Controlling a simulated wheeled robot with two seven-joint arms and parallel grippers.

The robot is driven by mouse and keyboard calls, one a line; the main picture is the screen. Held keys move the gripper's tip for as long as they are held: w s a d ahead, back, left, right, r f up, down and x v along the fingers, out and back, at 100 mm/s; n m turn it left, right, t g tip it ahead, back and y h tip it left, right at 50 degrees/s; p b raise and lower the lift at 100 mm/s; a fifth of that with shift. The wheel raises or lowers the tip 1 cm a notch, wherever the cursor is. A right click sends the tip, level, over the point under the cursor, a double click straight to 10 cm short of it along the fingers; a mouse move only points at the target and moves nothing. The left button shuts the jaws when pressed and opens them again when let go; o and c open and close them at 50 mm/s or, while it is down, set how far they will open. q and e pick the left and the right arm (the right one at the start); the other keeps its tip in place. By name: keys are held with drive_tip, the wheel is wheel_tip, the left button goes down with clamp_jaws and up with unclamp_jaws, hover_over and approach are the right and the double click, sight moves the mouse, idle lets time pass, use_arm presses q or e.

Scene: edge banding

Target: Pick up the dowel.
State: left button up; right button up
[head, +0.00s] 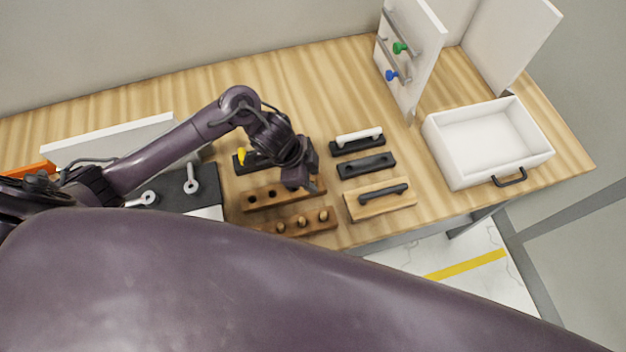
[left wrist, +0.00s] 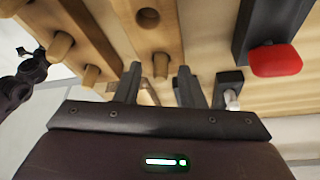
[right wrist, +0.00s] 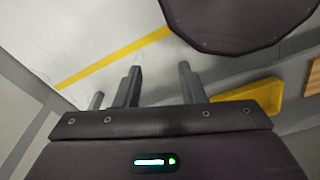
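Wooden dowels (head: 302,222) stand in the front wooden block (head: 260,229); they also show in the left wrist view (left wrist: 60,45). Behind it is a second wooden block (head: 236,203) with dark open holes at its left part. In the left wrist view, a dowel (left wrist: 160,66) sits in this second block, below an open hole. My left gripper (head: 309,188) is over the right end of that block, hiding this dowel in the head view. Its two fingers are apart, with the dowel seen between them; I cannot tell whether they touch it. My right gripper (right wrist: 160,85) is open and empty.
Handles on bases (head: 367,165) lie right of the blocks. A white drawer box (head: 488,140) and white panels with green and blue knobs stand further right. A yellow-topped piece (head: 242,156) stands behind the blocks. My right gripper is over the floor, near a yellow bin (right wrist: 250,98).

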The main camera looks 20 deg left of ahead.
use_arm(q)
drive_tip(key=shift+a, duration=0.1)
clamp_jaws()
